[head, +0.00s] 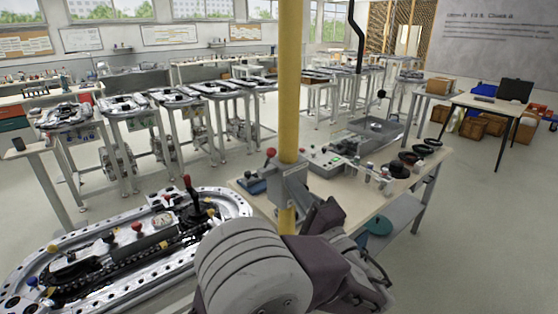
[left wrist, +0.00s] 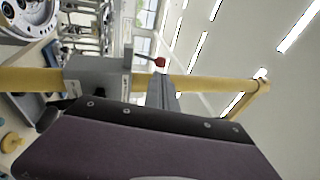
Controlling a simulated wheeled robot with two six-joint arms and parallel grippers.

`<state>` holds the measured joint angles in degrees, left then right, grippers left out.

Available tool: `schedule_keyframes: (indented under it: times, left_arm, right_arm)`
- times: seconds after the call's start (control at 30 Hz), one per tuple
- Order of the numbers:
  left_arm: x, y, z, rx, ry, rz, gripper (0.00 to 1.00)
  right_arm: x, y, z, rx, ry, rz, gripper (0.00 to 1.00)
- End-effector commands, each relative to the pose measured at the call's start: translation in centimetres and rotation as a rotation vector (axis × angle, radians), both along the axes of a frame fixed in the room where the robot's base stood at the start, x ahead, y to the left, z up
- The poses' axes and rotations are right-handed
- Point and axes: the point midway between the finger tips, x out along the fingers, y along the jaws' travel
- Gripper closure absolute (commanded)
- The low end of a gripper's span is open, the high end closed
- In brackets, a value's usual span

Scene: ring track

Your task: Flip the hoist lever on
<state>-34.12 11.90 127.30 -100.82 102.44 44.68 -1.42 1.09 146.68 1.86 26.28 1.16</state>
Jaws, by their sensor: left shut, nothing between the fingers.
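The hoist lever has a red knob (head: 270,153) at the upper left of a grey box (head: 288,185) fixed to the yellow post (head: 290,80). In the left wrist view the post lies sideways; the red knob (left wrist: 160,63) stands out from the grey box (left wrist: 92,75) on a short arm. My left gripper (head: 328,207) is just right of the box and post, shut and empty. In the left wrist view its dark body fills the bottom, and the knob shows beyond it, seemingly apart. The lever's pivot is hard to make out. My right gripper is not in view.
A bench (head: 420,172) with bottles, dark rings and a tray stands behind the post. A metal ring track (head: 225,195) with small levers and knobs lies at the lower left. Several workstations stand behind. The floor at right (head: 490,240) is clear.

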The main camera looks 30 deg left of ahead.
Motion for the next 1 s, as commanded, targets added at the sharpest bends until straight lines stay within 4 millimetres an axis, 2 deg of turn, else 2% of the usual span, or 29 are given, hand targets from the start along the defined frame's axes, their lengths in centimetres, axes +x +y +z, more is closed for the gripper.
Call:
schedule_keyframes:
  times: [0.03, 0.2, 0.4, 1.0]
  left_arm:
    - [0.5, 1.0, 0.7, 0.0, 0.0, 0.007, 1.0]
    - [2.4, 3.7, 1.6, -0.001, 0.0, 0.005, 1.0]
    - [3.8, 5.7, 2.2, 0.0, -0.001, 0.003, 1.0]
    - [4.1, 6.2, 2.5, -0.019, 0.005, 0.0, 1.0]
  right_arm:
    - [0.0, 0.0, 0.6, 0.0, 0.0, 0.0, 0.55]
    - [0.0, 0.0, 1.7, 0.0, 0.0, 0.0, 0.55]
    - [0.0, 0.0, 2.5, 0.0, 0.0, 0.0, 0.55]
    - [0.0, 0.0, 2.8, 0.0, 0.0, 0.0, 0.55]
